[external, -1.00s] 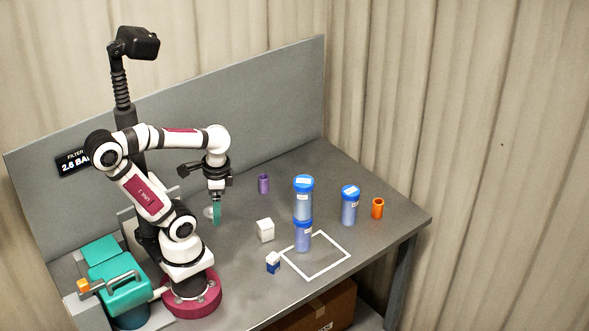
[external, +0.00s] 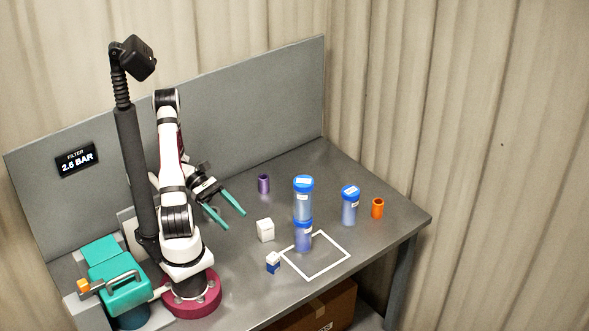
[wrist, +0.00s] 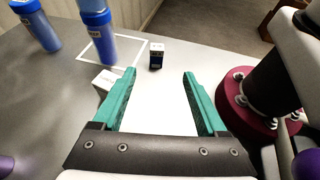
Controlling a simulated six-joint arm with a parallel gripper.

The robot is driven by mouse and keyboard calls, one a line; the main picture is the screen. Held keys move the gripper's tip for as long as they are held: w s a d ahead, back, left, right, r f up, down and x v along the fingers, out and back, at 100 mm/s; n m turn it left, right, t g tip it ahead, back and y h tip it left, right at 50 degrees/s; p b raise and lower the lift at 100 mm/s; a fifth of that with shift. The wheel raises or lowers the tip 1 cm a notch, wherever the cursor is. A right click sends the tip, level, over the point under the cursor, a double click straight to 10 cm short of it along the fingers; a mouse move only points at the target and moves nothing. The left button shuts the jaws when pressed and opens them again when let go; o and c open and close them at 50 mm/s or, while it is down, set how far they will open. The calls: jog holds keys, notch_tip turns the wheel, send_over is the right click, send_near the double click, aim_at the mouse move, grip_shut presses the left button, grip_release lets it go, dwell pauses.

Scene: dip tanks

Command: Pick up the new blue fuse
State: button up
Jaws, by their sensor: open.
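A small dark-blue block with a white top (external: 272,263), which I take for the blue fuse, stands on the table by the near left corner of a white square outline. In the wrist view the blue block (wrist: 156,58) is upright just beyond the fingertips, near the middle of the gap between them. My gripper (external: 234,220) has two teal fingers, spread wide and empty, pointing toward the lower right above the table. In the wrist view my gripper (wrist: 159,75) also shows open, with nothing held and the block apart from it.
A white cube (external: 265,230) stands close to the gripper's right. Two stacked blue-capped canisters (external: 303,200) and another canister (external: 349,206) stand farther right. A purple cup (external: 264,184) and an orange cup (external: 377,208) stand behind and right. A teal-lidded unit (external: 120,272) is at left.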

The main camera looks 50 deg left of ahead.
aim_at(273, 260)
jog(key=x, duration=1.5)
jog(key=shift+w+d+f, duration=0.15)
jog(key=shift+w+f, duration=0.15)
jog(key=shift+f, duration=0.15)
grip_shut()
